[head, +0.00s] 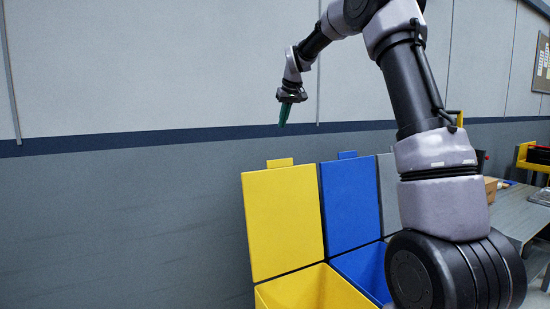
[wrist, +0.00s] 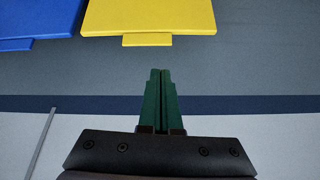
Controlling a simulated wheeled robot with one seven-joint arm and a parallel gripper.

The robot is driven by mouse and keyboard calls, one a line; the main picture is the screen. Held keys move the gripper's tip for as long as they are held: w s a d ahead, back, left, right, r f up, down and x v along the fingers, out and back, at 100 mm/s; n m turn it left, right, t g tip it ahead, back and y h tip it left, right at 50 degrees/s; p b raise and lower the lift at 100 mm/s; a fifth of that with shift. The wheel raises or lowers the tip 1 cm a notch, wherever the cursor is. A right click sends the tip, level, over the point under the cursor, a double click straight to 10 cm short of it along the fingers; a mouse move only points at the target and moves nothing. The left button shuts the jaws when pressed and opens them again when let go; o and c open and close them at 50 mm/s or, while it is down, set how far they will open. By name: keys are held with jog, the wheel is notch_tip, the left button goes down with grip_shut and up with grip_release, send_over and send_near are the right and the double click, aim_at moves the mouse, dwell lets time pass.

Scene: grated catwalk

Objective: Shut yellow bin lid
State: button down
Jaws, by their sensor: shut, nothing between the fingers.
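The yellow bin (head: 310,290) stands at the bottom middle of the head view, and its inside shows. Its yellow lid (head: 283,222) stands upright at the back, open, with a small tab on its top edge. In the wrist view the lid (wrist: 150,16) shows at the top, with its tab (wrist: 147,40) pointing toward my gripper. My gripper (head: 283,122) is shut and empty, with green fingers pointing down. In the head view it appears above the lid's tab and apart from it. The fingers also show in the wrist view (wrist: 161,72).
A blue bin (head: 362,270) with its blue lid (head: 350,202) upright stands right of the yellow one. A grey lid (head: 389,195) is beyond, partly behind my arm. A grey wall (head: 120,220) runs behind the bins. A table (head: 520,210) with objects stands at the right.

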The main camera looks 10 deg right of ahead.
jog(key=shift+n, duration=0.5)
jog(key=w+f, duration=0.2)
jog(key=w, duration=0.1)
jog(key=w+f, duration=0.2)
jog(key=w+a+f, duration=0.1)
jog(key=w+f, duration=0.1)
jog(key=w, duration=0.1)
jog(key=shift+w+f, duration=0.55)
jog(key=shift+f, duration=0.05)
jog(key=x, duration=1)
jog(key=s, duration=0.2)
jog(key=s+r, duration=0.1)
jog(key=s, duration=0.1)
jog(key=shift+s+d, duration=0.1)
jog(key=shift+d, duration=0.3)
